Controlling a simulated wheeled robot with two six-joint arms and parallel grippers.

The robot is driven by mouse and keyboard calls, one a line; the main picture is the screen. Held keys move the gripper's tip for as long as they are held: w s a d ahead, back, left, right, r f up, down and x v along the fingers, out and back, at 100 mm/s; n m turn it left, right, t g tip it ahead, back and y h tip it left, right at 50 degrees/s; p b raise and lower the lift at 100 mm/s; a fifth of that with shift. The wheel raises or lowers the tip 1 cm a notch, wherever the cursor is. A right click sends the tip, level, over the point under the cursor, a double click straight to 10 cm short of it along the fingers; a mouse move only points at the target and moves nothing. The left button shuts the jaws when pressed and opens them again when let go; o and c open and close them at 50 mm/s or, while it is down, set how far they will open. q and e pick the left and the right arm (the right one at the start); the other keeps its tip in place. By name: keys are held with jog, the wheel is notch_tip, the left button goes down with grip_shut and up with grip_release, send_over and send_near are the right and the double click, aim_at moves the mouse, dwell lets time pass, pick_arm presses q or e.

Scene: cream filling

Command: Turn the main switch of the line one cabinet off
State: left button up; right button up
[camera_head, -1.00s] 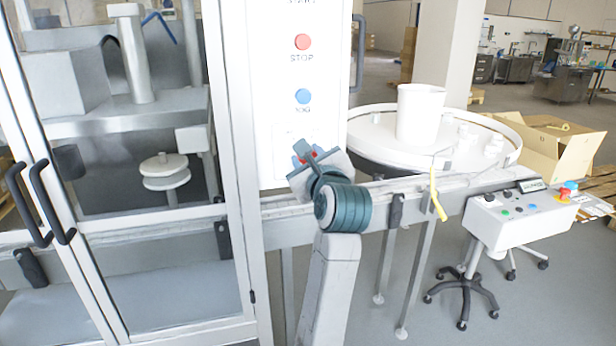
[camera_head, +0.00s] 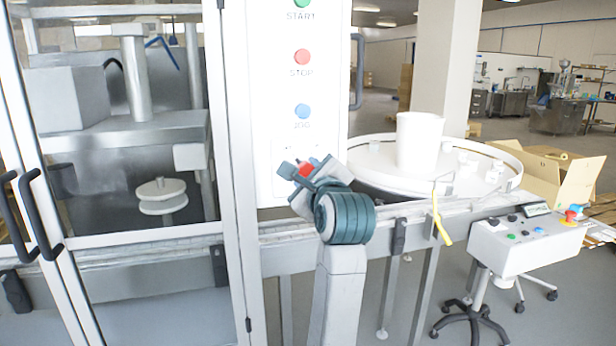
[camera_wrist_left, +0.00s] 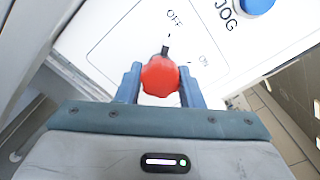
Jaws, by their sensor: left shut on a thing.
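The main switch is a red knob (camera_wrist_left: 160,76) on the lower part of the white cabinet panel (camera_head: 264,95). It also shows in the head view (camera_head: 306,170). My left gripper (camera_head: 305,169) is shut on the knob. In the left wrist view, its two blue fingers (camera_wrist_left: 160,84) are on either side of the knob. A black pointer stands out from the top of the knob towards the OFF label (camera_wrist_left: 175,18). The ON label (camera_wrist_left: 204,60) is to the right of the knob. My right gripper is not in view.
Green START (camera_head: 302,2), red STOP (camera_head: 302,56) and blue JOG (camera_head: 302,111) buttons sit above the switch. Glazed doors are at left. A conveyor (camera_head: 400,212), a round table (camera_head: 362,150) and a control box on a stand (camera_head: 525,245) are at right.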

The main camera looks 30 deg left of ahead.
pick_arm(q)
jog(key=shift+r, duration=0.1)
jog(key=o, duration=1)
